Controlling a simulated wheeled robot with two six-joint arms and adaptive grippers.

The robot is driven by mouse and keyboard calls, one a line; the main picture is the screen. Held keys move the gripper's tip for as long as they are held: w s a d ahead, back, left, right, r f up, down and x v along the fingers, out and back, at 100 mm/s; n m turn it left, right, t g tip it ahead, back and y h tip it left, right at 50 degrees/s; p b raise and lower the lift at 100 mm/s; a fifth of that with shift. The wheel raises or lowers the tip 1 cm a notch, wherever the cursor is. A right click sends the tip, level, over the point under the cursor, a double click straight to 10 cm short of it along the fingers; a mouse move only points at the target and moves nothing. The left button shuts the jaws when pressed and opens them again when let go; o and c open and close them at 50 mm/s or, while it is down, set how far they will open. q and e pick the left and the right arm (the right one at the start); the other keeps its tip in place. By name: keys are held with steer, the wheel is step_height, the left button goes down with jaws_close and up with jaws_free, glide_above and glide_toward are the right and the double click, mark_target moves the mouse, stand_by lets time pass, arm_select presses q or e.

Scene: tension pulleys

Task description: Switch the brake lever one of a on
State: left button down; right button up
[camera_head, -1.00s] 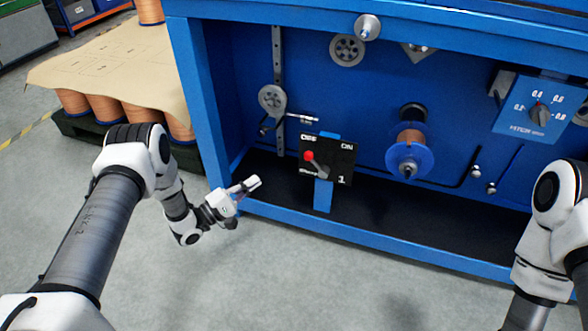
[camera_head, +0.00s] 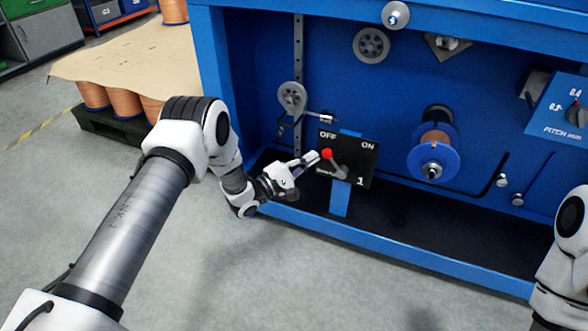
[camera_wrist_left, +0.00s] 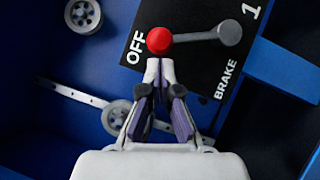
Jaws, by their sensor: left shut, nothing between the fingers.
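The knob points up and left, toward the OFF side. My left gripper (camera_head: 313,158) is shut and empty, with its fingertips right beside the red knob on its left. In the left wrist view the red knob (camera_wrist_left: 159,40) is just beyond the closed fingertips (camera_wrist_left: 160,62); I cannot tell whether they touch. There the plate reads OFF and BRAKE. My right gripper is not in view; only part of my right arm shows at the right edge.
The plate stands on a blue post (camera_head: 340,200) inside the blue machine frame. A copper spool (camera_head: 435,145) is to its right and a grey pulley (camera_head: 292,97) is up to its left. The blue front rail (camera_head: 400,252) runs below. The floor in front is clear.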

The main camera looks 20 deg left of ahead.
arm_select(q)
steer(key=shift+d+r, duration=0.1)
steer(key=shift+d, duration=0.1)
steer(key=shift+r, duration=0.1)
steer(key=shift+d+r+m+p, duration=0.2)
steer(key=shift+m+p, duration=0.1)
steer(key=shift+p, duration=0.4)
steer(key=d+r+m+g+y+p, duration=0.3)
steer(key=d+m+p, duration=0.5)
steer(key=p, duration=0.6)
steer(key=shift+d+g+y, duration=0.5)
steer(key=shift+d+g, duration=0.1)
steer(key=shift+d, duration=0.05)
